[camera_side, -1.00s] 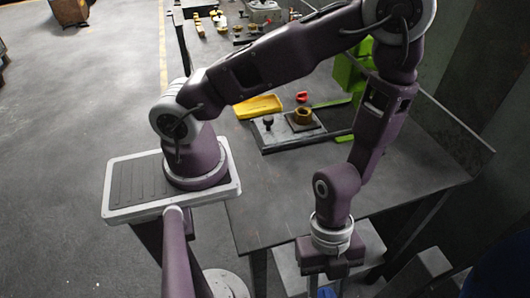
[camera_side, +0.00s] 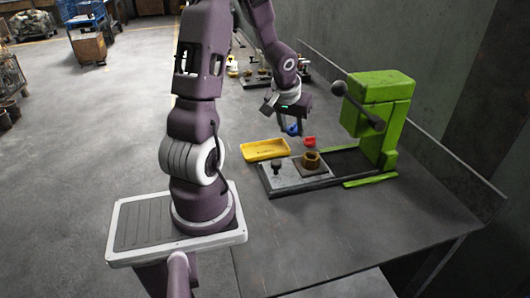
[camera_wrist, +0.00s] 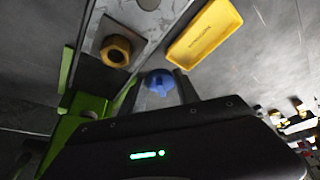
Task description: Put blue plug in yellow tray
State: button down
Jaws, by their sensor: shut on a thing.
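The blue plug (camera_side: 292,129) is between the fingertips of my gripper (camera_side: 288,122), which is shut on it. In the wrist view the blue plug (camera_wrist: 159,83) shows between the two fingers of my gripper (camera_wrist: 158,88). The yellow tray (camera_side: 265,149) lies on the table, below and a little left of the plug in the side view. The yellow tray also shows in the wrist view (camera_wrist: 207,36), at upper right, beyond the plug. The plug is held above the table and outside the tray.
A brass hex part (camera_side: 311,160) sits on a plate beside a black knob (camera_side: 277,166). A red piece (camera_side: 309,141) lies close to the tray. The green press (camera_side: 378,115) with its lever stands at right. The front of the table (camera_side: 300,235) is clear.

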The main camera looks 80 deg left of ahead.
aim_at(267, 150)
jog(key=s+a+n+g, duration=0.1)
jog(key=s+a+n, duration=0.35)
jog(key=a, duration=0.25)
jog(key=shift+m+y, duration=0.35)
jog(key=shift+y, duration=0.05)
jog(key=f, duration=0.6)
jog(key=s+f, duration=0.1)
jog(key=f, duration=0.2)
jog(key=shift+d+f, duration=0.1)
jog(key=shift+f, duration=0.05)
jog(key=shift+f, duration=0.1)
jog(key=c, duration=0.9)
grip_release()
